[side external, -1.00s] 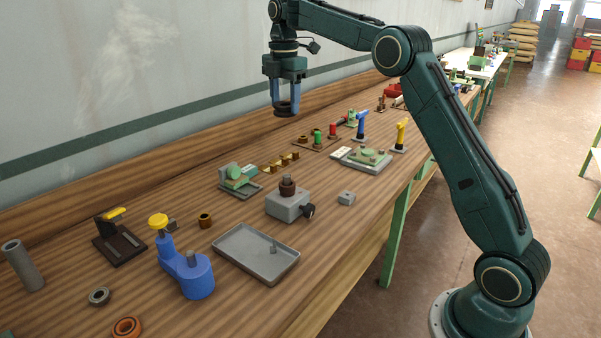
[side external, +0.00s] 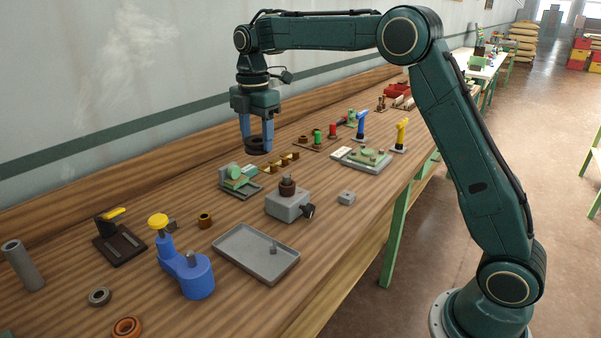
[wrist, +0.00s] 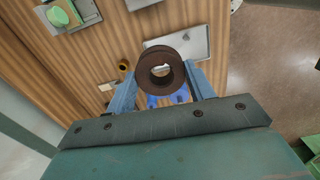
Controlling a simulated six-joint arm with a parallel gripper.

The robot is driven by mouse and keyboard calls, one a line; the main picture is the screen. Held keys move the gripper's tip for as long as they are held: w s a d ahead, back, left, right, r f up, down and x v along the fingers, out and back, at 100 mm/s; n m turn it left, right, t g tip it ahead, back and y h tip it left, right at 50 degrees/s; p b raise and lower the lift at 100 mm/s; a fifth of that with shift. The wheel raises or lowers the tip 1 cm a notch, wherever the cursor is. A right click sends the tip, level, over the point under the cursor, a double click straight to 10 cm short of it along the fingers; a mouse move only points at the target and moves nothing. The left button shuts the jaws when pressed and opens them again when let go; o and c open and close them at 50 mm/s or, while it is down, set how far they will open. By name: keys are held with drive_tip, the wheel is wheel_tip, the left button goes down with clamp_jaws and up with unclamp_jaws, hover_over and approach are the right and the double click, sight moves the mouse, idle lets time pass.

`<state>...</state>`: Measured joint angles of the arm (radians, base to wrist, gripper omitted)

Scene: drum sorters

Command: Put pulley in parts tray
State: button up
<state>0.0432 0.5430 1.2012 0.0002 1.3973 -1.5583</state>
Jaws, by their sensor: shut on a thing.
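My gripper (side external: 257,138) points down and is shut on the pulley (side external: 259,150), a dark brown grooved ring. In the side view it is above the far left part of the bench. In the wrist view the pulley (wrist: 147,78) sits between the blue fingers with its hole facing the camera. The parts tray (side external: 227,255), a shallow grey rectangle, lies near the bench's front edge, nearer the side camera than my gripper. A small grey peg shows in it. In the wrist view the tray (wrist: 202,30) is partly hidden by the pulley.
A blue stand with a yellow knob (side external: 196,275) is left of the tray. A grey block with a brown spool (side external: 288,206) stands behind it. A green fixture (side external: 237,178) is near my gripper. Small brass and grey parts lie around; bare wood separates them.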

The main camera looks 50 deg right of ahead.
hover_over(255, 254)
wheel_tip(255, 254, down, 4)
drive_tip(key=shift+r+n, duration=0.15)
drive_tip(key=shift+n, duration=0.15)
wheel_tip(255, 254, down, 16)
drive_tip(key=shift+r, duration=0.15)
idle(0.4)
drive_tip(key=shift+f, duration=2.15)
drive_tip(key=o, duration=1.2)
drive_tip(key=shift+f, duration=0.15)
